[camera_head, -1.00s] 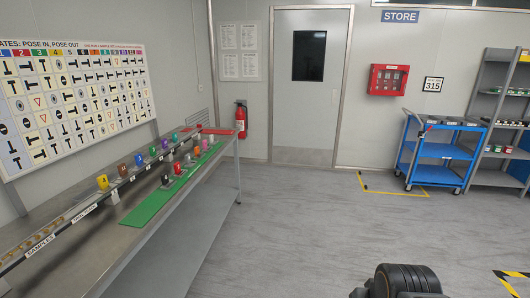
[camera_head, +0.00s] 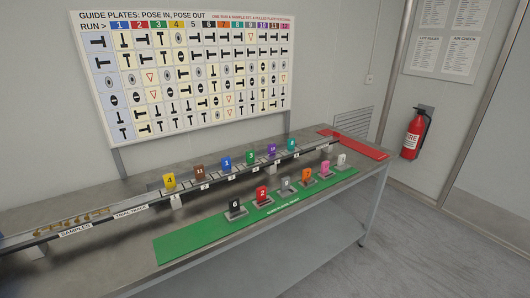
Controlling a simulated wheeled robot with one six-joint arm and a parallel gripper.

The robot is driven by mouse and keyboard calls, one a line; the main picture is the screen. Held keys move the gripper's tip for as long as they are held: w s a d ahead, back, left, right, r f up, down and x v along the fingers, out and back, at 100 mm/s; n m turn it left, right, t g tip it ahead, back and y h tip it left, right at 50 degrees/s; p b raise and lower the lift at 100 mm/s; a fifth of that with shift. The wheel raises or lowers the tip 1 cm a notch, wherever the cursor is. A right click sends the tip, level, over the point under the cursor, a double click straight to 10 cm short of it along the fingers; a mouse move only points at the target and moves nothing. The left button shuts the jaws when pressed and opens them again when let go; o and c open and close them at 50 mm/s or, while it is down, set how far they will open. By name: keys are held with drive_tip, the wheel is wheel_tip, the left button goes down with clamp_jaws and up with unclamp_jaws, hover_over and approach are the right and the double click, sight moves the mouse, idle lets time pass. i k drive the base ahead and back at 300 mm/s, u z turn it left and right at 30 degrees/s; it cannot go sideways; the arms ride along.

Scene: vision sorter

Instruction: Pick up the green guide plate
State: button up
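The green guide plate (camera_head: 251,158), marked 3, stands upright on the trial track along the bench. It is between the blue plate (camera_head: 226,163) marked 1 and the purple plate (camera_head: 271,150) marked 10. A teal plate (camera_head: 291,145) stands further right on the same track. My gripper is not in view, so whether it is open or shut does not show.
The metal bench (camera_head: 120,268) carries the rail, with a yellow plate (camera_head: 169,181) and a brown plate (camera_head: 199,173) to the left. In front, a green mat (camera_head: 185,242) holds several numbered plates. A red mat (camera_head: 362,147) lies at the far end. Floor is clear at right.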

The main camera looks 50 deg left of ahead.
sight(251, 162)
drive_tip(key=u, duration=0.4)
drive_tip(key=i, duration=1.15)
drive_tip(key=u, duration=1.8)
drive_tip(key=i, duration=1.05)
drive_tip(key=u, duration=0.9)
